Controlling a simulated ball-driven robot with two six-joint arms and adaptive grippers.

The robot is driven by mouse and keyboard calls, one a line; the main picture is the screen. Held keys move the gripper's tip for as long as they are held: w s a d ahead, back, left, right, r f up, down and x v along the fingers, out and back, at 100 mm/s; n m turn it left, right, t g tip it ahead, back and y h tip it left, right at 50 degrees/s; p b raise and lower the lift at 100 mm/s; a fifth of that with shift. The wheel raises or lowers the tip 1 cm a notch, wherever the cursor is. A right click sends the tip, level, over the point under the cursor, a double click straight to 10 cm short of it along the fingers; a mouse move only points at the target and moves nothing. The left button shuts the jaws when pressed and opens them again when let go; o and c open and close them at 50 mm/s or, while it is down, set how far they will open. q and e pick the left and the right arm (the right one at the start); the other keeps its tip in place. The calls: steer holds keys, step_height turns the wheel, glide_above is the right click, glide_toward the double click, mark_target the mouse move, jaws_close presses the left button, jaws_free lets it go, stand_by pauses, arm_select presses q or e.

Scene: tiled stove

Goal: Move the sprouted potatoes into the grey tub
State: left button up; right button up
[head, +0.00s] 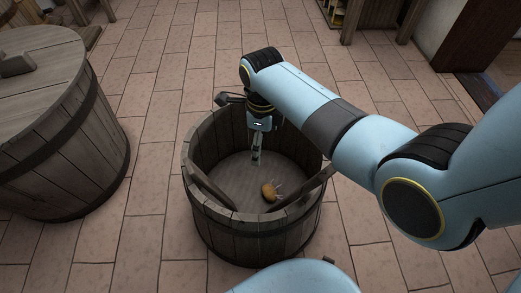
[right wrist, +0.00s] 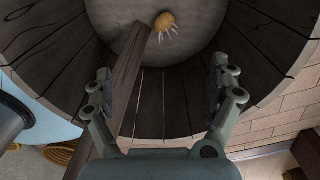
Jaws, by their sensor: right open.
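A sprouted potato (head: 269,191), orange-brown with pale sprouts, lies on the floor of the round grey wooden tub (head: 236,235). In the right wrist view the potato (right wrist: 165,21) shows at the top, its white sprouts toward the camera, inside the tub (right wrist: 265,50). My right gripper (head: 256,156) points down inside the tub, behind and a little left of the potato. It is open and empty, apart from the potato; its fingers (right wrist: 161,85) are spread in the wrist view. My left gripper is not in view.
A wooden bar (head: 300,192) slants at the tub's right rim, and another piece (head: 212,188) leans inside at left. A lidded wooden barrel (head: 55,130) stands at left. Furniture legs (head: 375,20) stand at the back. Tiled floor (head: 150,190) is free between barrel and tub.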

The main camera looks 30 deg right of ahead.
step_height(320, 180, up, 12)
stand_by(0.4)
steer(key=shift+f, duration=0.1)
